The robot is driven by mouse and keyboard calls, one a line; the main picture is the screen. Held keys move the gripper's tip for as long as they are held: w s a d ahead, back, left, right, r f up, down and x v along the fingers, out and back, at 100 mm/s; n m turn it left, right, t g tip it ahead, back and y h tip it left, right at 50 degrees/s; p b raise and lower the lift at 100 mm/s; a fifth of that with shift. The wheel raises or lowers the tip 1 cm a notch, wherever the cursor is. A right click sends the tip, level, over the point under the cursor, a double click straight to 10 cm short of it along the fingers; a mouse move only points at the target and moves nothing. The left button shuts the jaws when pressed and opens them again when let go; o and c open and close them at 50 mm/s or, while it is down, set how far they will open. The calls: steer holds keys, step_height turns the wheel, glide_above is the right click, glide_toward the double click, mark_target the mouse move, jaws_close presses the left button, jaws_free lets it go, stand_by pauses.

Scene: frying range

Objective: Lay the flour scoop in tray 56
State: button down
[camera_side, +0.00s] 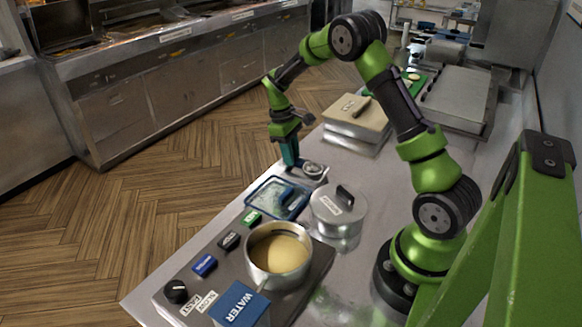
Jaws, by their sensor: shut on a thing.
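My gripper (289,136) points down over the counter's left edge, behind the blue-rimmed tray. It is shut on an upright teal piece (290,152), which looks like the handle of the flour scoop. A small round metal part (314,169) is just right of its lower end; I cannot tell whether the two are joined. The blue-rimmed tray (252,199) lies flat in front of the gripper, with a blue object (293,203) at its right side. No number 56 is readable, so I cannot tell whether this is tray 56.
A lidded metal pot (338,207) stands right of the tray. An open pot (279,255) of tan contents sits in front, by a blue WATER box (239,305). Several small labelled blocks line the left edge. A tan-topped box (356,113) stands behind. Floor lies left.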

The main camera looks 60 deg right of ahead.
steer(key=c, duration=0.9)
jaws_free()
steer(key=shift+o, duration=0.2)
steer(key=v, duration=1.7)
steer(key=s+a+r+m+t+y, duration=0.1)
steer(key=s+a+t, duration=0.4)
steer(key=s+a, duration=0.5)
steer(key=s+a+r+m+t+y, duration=0.1)
steer(key=s+a+r+m+t, duration=0.2)
steer(key=s+a, duration=0.7)
steer(key=shift+s+r+m+t, duration=0.2)
steer(key=shift+s+m+t, duration=0.3)
steer(key=shift+t, duration=0.4)
